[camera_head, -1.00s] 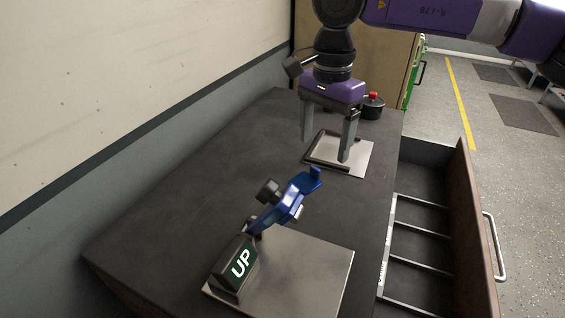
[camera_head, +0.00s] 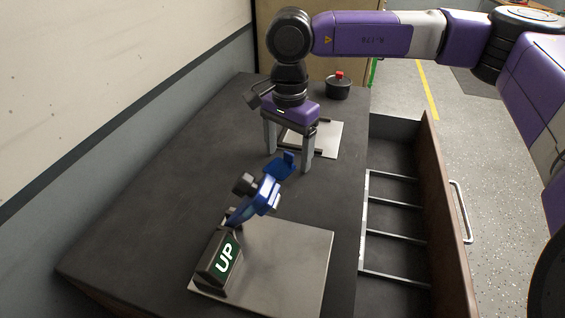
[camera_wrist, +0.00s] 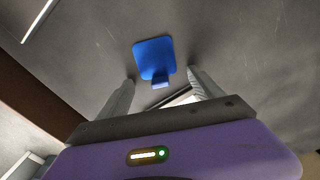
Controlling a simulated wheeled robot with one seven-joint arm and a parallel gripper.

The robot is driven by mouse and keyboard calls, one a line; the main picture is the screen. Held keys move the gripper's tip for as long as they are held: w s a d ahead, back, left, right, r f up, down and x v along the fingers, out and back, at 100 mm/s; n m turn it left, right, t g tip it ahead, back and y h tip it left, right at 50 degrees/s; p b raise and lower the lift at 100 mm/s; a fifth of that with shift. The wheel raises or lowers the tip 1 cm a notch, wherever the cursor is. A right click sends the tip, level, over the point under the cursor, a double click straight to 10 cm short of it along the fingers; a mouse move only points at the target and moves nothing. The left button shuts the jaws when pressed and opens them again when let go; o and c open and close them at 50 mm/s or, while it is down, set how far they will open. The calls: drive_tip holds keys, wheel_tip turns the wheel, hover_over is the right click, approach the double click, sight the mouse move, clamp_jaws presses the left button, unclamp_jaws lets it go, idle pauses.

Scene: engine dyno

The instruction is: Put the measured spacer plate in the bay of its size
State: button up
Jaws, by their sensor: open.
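A sign reading UP (camera_head: 222,262) sits on a pale metal plate (camera_head: 290,262). Behind my gripper lies a light tray with a dark edge (camera_head: 328,137). The open drawer (camera_head: 440,190) has several bays between thin dividers, and they look empty. I cannot pick out the spacer plate for certain.
A dark round button box with a red top (camera_head: 338,86) stands at the back of the bench. The drawer juts out at the right with a metal handle (camera_head: 461,212). The wall borders the left. The left part of the bench top (camera_head: 160,200) is clear.

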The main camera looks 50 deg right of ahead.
sight(289, 153)
drive_tip(key=c, duration=1.6)
drive_tip(key=shift+o, duration=0.2)
wheel_tip(289, 153, up, 20)
drive_tip(key=p, duration=1)
